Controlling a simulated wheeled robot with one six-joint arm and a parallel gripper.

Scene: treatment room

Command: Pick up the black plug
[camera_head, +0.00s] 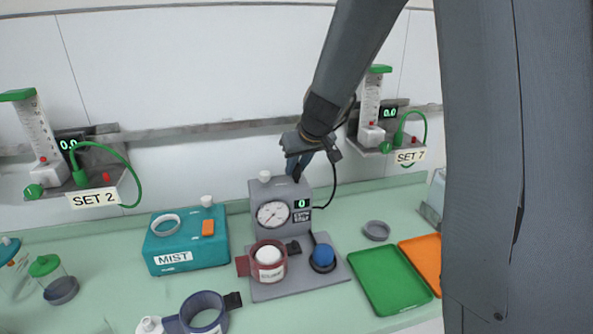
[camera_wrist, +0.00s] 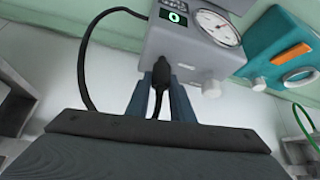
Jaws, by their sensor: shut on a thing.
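The black plug (camera_wrist: 161,74) shows in the wrist view between the two blue-grey fingers of my gripper (camera_wrist: 162,90), which is shut on it. A black cable (camera_wrist: 83,72) loops from the plug side up to the grey gauge box (camera_wrist: 190,48).
A white knob (camera_head: 265,176) stands beside my gripper on the gauge box. The teal MIST box (camera_head: 187,252) is to the left. A green tray (camera_head: 388,283) lies to the right.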

